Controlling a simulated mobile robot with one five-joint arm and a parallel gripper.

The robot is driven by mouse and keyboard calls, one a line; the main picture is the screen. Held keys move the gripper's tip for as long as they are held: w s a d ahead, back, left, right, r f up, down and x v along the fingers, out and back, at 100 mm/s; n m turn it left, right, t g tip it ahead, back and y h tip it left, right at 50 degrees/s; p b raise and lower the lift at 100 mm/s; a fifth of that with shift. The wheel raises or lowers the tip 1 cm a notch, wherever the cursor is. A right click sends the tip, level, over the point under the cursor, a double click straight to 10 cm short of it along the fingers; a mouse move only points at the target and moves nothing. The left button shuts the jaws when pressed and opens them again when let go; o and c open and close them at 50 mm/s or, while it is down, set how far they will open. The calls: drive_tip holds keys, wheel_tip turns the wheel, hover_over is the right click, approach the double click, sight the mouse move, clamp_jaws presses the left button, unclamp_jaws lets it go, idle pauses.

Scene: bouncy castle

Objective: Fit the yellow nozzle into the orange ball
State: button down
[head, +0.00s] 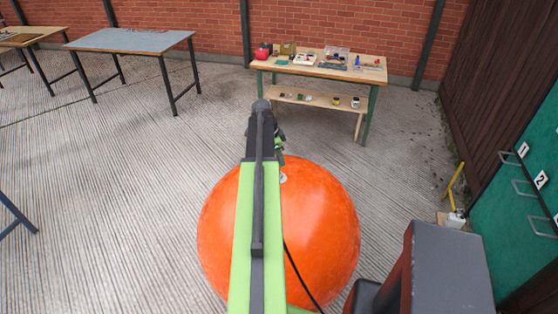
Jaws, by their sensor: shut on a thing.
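The large orange ball (325,225) rests on the floor in the middle of the head view, with my green and black arm across it. A small pale grey spot (283,178), perhaps its valve, shows near the ball's top, just right of the arm. My gripper (281,152) is mostly hidden by the arm, pointing down above the far top of the ball. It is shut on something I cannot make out. I cannot identify the yellow nozzle; it may be hidden behind the arm. A black hose or cable (300,275) runs down in front of the ball.
A wooden workbench (320,70) with several small items stands at the back. A grey-topped table (130,40) is at the back left. A yellow bent bar (455,185) and white bottle (456,218) are by the green cabinet (515,240) at right. Floor left of the ball is clear.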

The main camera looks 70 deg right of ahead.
drive_tip(key=shift+f+b, duration=1.35)
drive_tip(key=shift+f, duration=0.15)
drive_tip(key=c, duration=1.2)
unclamp_jaws()
drive_tip(key=shift+o, duration=0.2)
drive_tip(key=shift+r, duration=0.1)
drive_tip(key=p+v, duration=1.7)
drive_tip(key=shift+r, duration=0.2)
